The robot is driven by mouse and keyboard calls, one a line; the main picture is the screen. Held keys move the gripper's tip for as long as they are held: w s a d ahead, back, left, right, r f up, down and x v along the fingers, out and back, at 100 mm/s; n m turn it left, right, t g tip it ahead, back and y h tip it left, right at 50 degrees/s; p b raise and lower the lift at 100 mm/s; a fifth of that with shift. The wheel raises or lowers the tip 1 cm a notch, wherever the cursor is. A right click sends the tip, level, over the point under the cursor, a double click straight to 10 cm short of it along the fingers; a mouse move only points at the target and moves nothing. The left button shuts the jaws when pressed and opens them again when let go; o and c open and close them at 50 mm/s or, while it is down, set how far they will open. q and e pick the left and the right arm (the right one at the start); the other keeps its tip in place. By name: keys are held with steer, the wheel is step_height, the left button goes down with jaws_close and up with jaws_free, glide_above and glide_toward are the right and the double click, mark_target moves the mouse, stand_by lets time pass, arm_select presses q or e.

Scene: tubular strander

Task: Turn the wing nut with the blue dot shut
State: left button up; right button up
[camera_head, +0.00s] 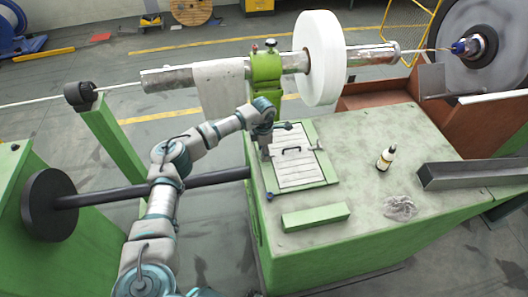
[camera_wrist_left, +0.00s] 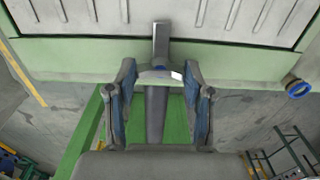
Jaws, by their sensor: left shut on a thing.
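My left gripper (camera_head: 266,146) reaches down at the left edge of the pale ribbed hatch cover (camera_head: 297,178) on the green cabinet. In the left wrist view my left gripper (camera_wrist_left: 160,74) is shut on a small grey fitting (camera_wrist_left: 161,42), whose upright bar shows between the fingers against the green frame. The fingers cover much of the fitting, and I cannot tell a blue dot on it. A dark blue knob (camera_head: 270,196) sits at the cover's lower left corner; it also shows as a blue ring in the wrist view (camera_wrist_left: 298,88). My right gripper is not in view.
A small bottle (camera_head: 386,158), a crumpled rag (camera_head: 400,207) and a green block (camera_head: 315,217) lie on the cabinet top. A black handle (camera_head: 291,149) stands on the cover. A metal tube (camera_head: 195,77) with a draped cloth and a white disc (camera_head: 320,58) runs above.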

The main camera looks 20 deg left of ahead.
arm_select(q)
steer(key=shift+w+a+r, duration=0.1)
steer(key=shift+w+r, duration=0.05)
steer(key=shift+r, duration=0.15)
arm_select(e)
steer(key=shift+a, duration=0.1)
arm_select(q)
steer(key=o, duration=1.1)
steer(key=shift+c, duration=0.2)
steer(key=shift+o, duration=0.5)
steer(key=shift+f, duration=0.15)
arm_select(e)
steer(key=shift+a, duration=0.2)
arm_select(q)
steer(key=shift+a, duration=0.1)
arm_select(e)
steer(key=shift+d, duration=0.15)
arm_select(q)
steer(key=shift+r, duration=0.2)
step_height(320, 180, up, 12)
steer(key=shift+f, duration=0.25)
